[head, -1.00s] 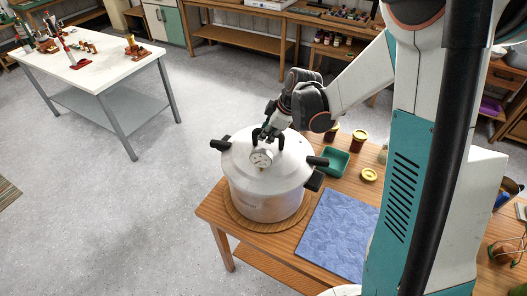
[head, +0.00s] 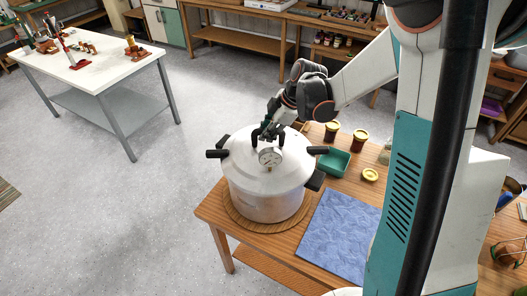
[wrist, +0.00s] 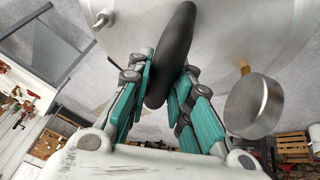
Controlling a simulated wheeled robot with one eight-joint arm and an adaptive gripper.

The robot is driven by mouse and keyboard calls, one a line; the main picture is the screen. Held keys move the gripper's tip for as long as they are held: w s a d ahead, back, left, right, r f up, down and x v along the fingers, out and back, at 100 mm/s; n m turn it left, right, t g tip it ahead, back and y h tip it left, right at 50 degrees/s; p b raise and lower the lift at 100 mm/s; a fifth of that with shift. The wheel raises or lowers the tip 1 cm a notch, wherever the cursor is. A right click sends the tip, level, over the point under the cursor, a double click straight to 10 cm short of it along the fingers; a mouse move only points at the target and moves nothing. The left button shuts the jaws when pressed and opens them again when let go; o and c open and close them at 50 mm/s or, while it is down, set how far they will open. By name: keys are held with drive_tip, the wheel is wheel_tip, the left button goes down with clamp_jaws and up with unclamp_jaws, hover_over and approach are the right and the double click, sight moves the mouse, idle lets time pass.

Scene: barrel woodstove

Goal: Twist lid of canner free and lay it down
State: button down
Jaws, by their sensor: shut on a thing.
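The large silvery canner (head: 262,205) stands upright on a round wooden mat (head: 236,216) near the table's left end. Its domed lid (head: 245,170) sits on the pot, with black side lugs and a round pressure gauge (head: 270,157) on its front half. My gripper (head: 268,133) is above the lid, shut on its black top handle. In the wrist view, the teal fingers (wrist: 160,88) close on both sides of the black handle (wrist: 176,45), and the gauge (wrist: 252,107) is to their right. Whether the lid is apart from the pot's rim cannot be told.
A blue cloth (head: 340,234) lies flat and bare right of the canner. A green tray (head: 336,161), a yellow lid (head: 370,174) and yellow-topped jars (head: 360,141) stand behind it. A white table (head: 95,65) is farther off at left, with open floor between.

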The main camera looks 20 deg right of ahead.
drive_tip(key=shift+s+f, duration=0.15)
drive_tip(key=shift+f, duration=0.05)
drive_tip(key=shift+n+g+y+b, duration=0.3)
drive_tip(key=shift+n+b, duration=0.05)
drive_tip(key=shift+n, duration=0.55)
drive_tip(key=shift+n+g, duration=0.3)
drive_tip(key=shift+n, duration=0.2)
drive_tip(key=c, duration=0.9)
unclamp_jaws()
drive_tip(key=shift+r, duration=0.1)
drive_tip(key=shift+r+p, duration=1.9)
drive_tip(key=shift+r, duration=1.65)
